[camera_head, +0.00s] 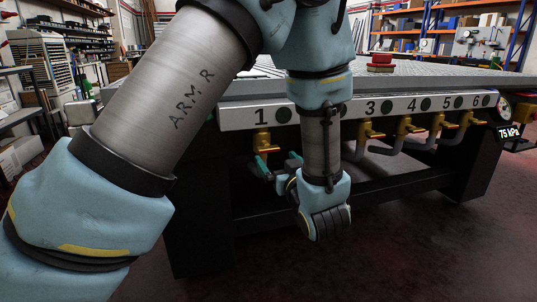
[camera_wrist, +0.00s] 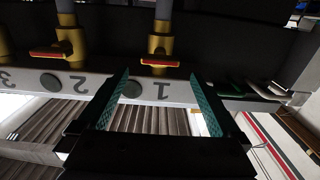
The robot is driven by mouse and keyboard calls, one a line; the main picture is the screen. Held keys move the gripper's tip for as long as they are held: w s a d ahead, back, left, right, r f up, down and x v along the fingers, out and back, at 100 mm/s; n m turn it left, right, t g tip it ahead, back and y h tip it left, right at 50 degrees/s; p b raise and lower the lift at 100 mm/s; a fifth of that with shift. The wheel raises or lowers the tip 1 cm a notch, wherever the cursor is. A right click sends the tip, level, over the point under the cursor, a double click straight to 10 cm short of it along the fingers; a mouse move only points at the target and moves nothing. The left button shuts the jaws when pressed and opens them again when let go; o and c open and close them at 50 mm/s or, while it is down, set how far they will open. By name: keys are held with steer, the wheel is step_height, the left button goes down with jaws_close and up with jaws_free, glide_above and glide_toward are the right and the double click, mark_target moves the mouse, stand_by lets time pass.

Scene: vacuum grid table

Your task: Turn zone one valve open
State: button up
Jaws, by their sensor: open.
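The zone one valve (camera_head: 263,140) is a brass fitting under the white rail, below the number 1. In the wrist view the picture is upside down, and this valve (camera_wrist: 160,45) is ahead, with its red-orange lever (camera_wrist: 160,63) lying crosswise to the grey pipe. My gripper (camera_head: 271,164) is just below and in front of the valve in the head view. In the wrist view my gripper (camera_wrist: 160,75) is open, its two green-padded fingers on either side of the lever's line. Nothing is between the pads, and I see no contact with the lever.
The white numbered rail (camera_head: 350,108) runs along the table's front edge. A similar valve (camera_wrist: 68,48) stands at number 2, hidden by my arm in the head view. A gauge display (camera_head: 509,134) reads 75 kPa.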

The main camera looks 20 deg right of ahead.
mark_target(270, 151)
steer(key=w, duration=0.5)
steer(key=w+d, duration=0.1)
steer(key=w, duration=0.1)
steer(key=shift+w+b, duration=0.3)
steer(key=shift+b, duration=0.1)
steer(key=c, duration=1.2)
